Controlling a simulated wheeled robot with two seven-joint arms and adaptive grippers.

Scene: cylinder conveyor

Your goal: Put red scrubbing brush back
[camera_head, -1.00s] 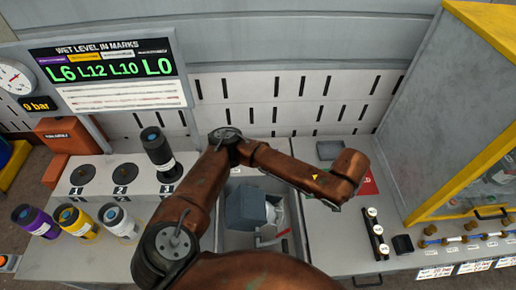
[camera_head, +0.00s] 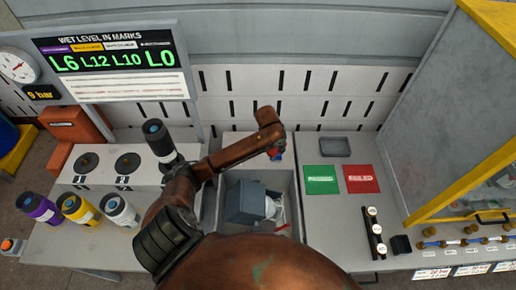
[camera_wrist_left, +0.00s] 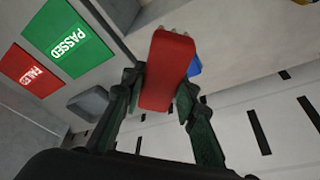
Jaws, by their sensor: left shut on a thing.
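The red scrubbing brush (camera_wrist_left: 168,72) is between the two fingers of my left gripper (camera_wrist_left: 160,92) in the left wrist view. Its red back faces the camera, and pale bristle tips show at its far end. A small blue part (camera_wrist_left: 195,67) shows at its right side. In the head view my left gripper (camera_head: 275,151) is above the back of the bench, beyond the open bin, largely hidden by my arm. Only a little red and blue shows there. My right gripper is not in view.
An open grey bin (camera_head: 289,184) holds a grey block (camera_head: 245,203). Green PASSED (camera_head: 321,180) and red FAILED (camera_head: 361,179) pads lie to its right, with a small grey tray (camera_head: 335,147) behind. Several cylinders stand at left. A slotted wall (camera_head: 300,90) closes the back.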

